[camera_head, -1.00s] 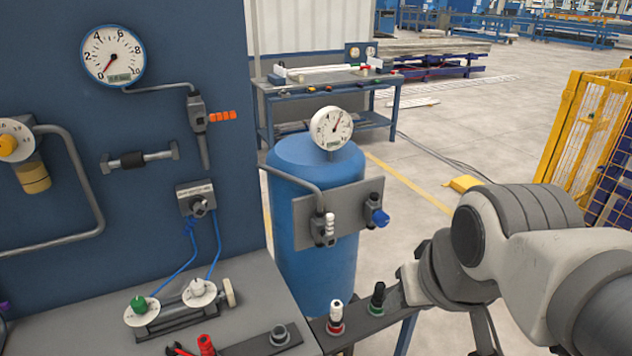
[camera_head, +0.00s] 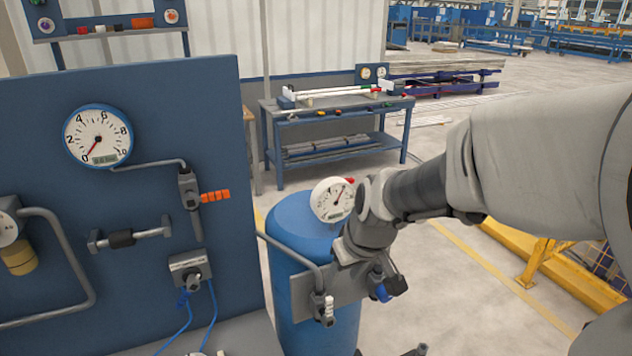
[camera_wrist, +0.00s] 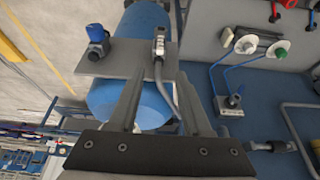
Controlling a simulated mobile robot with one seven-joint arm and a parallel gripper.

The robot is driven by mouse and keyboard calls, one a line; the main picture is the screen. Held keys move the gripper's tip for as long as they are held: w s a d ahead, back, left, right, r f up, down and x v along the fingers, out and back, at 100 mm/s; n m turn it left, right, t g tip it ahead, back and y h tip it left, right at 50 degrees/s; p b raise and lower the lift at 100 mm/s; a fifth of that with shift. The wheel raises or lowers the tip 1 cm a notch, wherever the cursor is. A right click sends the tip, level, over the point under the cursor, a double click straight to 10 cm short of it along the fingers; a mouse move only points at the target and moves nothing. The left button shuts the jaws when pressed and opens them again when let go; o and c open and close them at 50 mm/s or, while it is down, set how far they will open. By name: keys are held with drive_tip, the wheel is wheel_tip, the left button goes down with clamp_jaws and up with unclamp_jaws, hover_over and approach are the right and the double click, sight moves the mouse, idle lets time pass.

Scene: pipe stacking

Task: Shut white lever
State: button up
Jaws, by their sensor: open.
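The white lever (camera_head: 328,308) is a small ribbed white handle on a valve at the lower left of a grey plate (camera_head: 345,288), in front of the blue tank (camera_head: 300,225). In the wrist view the white lever (camera_wrist: 160,42) points up the picture, just beyond the fingertips. My gripper (camera_wrist: 160,76) is open and empty, with its two fingers spread below the valve in that view. It appears apart from the lever. In the head view my wrist hangs over the plate's right part, and the fingers are hard to make out.
A blue knob (camera_head: 381,293) sits on the plate's right side, close to my wrist; it also shows in the wrist view (camera_wrist: 97,36). A grey pipe (camera_head: 292,254) runs to the white-lever valve from the left. The blue panel (camera_head: 140,290) stands at left. A white gauge (camera_head: 331,199) tops the tank.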

sight(330, 300)
drive_tip(key=x, duration=1.5)
drive_tip(key=shift+f+p, duration=0.3)
drive_tip(key=shift+f, duration=0.05)
clamp_jaws()
idle(0.8)
